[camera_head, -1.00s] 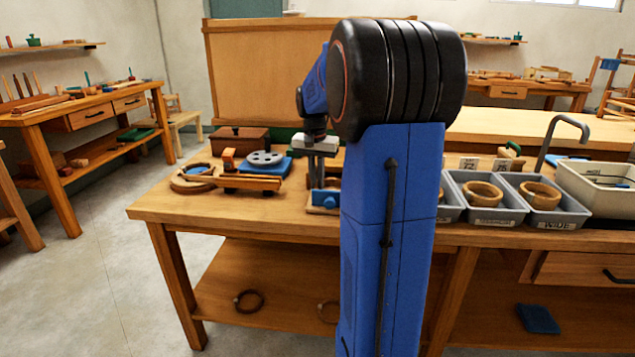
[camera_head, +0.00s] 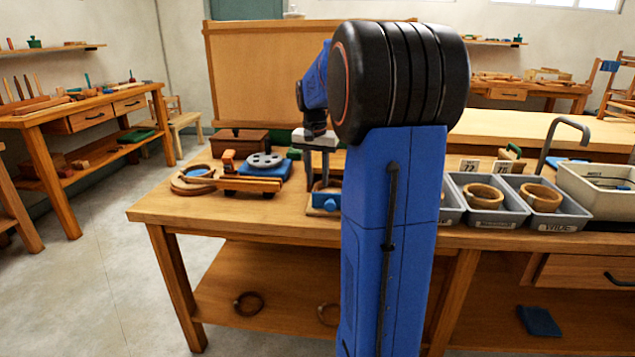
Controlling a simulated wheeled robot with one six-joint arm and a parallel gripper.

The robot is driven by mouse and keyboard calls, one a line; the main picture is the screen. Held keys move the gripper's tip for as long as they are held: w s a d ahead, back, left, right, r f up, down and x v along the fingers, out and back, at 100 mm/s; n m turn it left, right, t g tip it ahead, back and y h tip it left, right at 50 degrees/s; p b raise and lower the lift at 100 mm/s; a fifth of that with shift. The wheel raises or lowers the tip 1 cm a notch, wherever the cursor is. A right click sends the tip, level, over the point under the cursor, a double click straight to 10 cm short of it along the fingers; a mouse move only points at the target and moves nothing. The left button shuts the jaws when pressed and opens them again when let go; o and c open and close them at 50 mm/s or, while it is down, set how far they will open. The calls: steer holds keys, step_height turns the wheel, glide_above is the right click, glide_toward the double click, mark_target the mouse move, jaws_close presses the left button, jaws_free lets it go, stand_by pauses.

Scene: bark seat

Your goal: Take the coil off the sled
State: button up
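My gripper (camera_head: 316,172) hangs over the wooden workbench, its grey palm level and its fingers pointing down. It is small and partly hidden by my arm, so whether it is open or shut does not show. A blue block-like fitting (camera_head: 326,201) is just below it; contact cannot be told. To the left, a low wooden railed piece, possibly the sled (camera_head: 252,184), lies beside a grey disc (camera_head: 264,160) on a blue base.
A brown box (camera_head: 240,142) stands behind these. Grey trays (camera_head: 503,217) holding wooden rings and a cream bin (camera_head: 590,201) stand at the right. An upright board (camera_head: 260,80) stands behind the bench. Bare bench top (camera_head: 240,215) lies along the front left.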

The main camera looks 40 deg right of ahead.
step_height(320, 180, up, 15)
steer(key=s+a, duration=0.1)
steer(key=shift+a, duration=0.3)
steer(key=shift+a, duration=0.1)
stand_by(0.4)
steer(key=s+a+f+n+t, duration=0.1)
steer(key=s+a+f+n, duration=0.1)
steer(key=s+a, duration=0.35)
steer(key=s+a+f+n, duration=0.2)
steer(key=a+f, duration=0.1)
steer(key=a, duration=0.5)
steer(key=s+a+f+n+t, duration=0.1)
steer(key=s+a+f+n, duration=0.1)
steer(key=s+a, duration=0.3)
steer(key=s+a+f+n+t+y, duration=0.1)
steer(key=s+a+f+n+t, duration=0.1)
steer(key=s+a+f+n, duration=0.4)
steer(key=shift+s+a+f, duration=2.65)
steer(key=shift+s+f, duration=0.55)
steer(key=shift+f, duration=1.05)
